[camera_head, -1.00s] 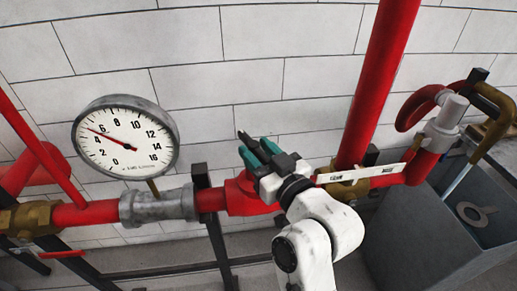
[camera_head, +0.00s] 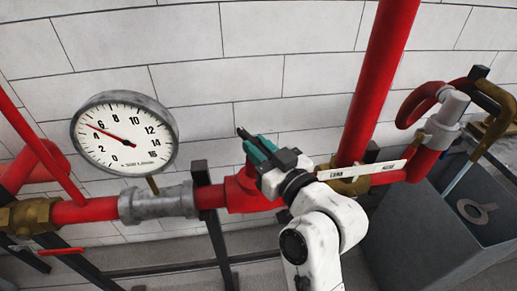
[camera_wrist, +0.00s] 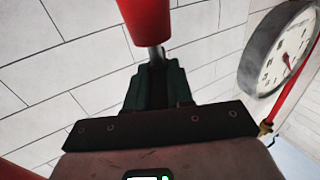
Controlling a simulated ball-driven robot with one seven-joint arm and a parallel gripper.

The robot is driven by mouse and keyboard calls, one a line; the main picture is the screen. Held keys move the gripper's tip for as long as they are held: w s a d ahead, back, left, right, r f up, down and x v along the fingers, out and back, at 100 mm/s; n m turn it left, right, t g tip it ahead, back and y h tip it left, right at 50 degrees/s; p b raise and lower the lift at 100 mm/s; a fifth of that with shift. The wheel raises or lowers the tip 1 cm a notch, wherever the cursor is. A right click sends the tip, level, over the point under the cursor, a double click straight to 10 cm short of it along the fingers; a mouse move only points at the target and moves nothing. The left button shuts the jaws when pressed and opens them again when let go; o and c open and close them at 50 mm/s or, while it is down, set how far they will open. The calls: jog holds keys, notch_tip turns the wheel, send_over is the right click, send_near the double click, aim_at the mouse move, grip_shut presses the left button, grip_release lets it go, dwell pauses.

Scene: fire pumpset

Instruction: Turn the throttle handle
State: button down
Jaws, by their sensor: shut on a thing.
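My gripper (camera_head: 250,145) has teal fingers and dark tips. It reaches up and left over the red pipe fitting, between the gauge and the tall red pipe. The wrist view shows its fingers (camera_wrist: 158,85) closed together, with a grey metal stem (camera_wrist: 156,53) at their tips. A red cylindrical part (camera_wrist: 145,18) continues from this stem at the top; I take the stem and red part to be the throttle handle. In the head view the handle cannot be told apart at the fingertips, and its exact contact with them is hidden.
A round gauge (camera_head: 124,133) stands left of my gripper. The red horizontal pipe (camera_head: 88,211) runs below, with a tall red pipe (camera_head: 384,85) on the right. A white labelled strip (camera_head: 362,172) lies close to my arm. A grey bin (camera_head: 420,235) stands at lower right.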

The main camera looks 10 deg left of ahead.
jog(key=shift+n+g+y, duration=0.3)
jog(key=shift+y, duration=0.1)
jog(key=c, duration=1.1)
grip_release()
jog(key=shift+b+v, duration=1.45)
jog(key=shift+v, duration=3.9)
jog(key=shift+r, duration=0.1)
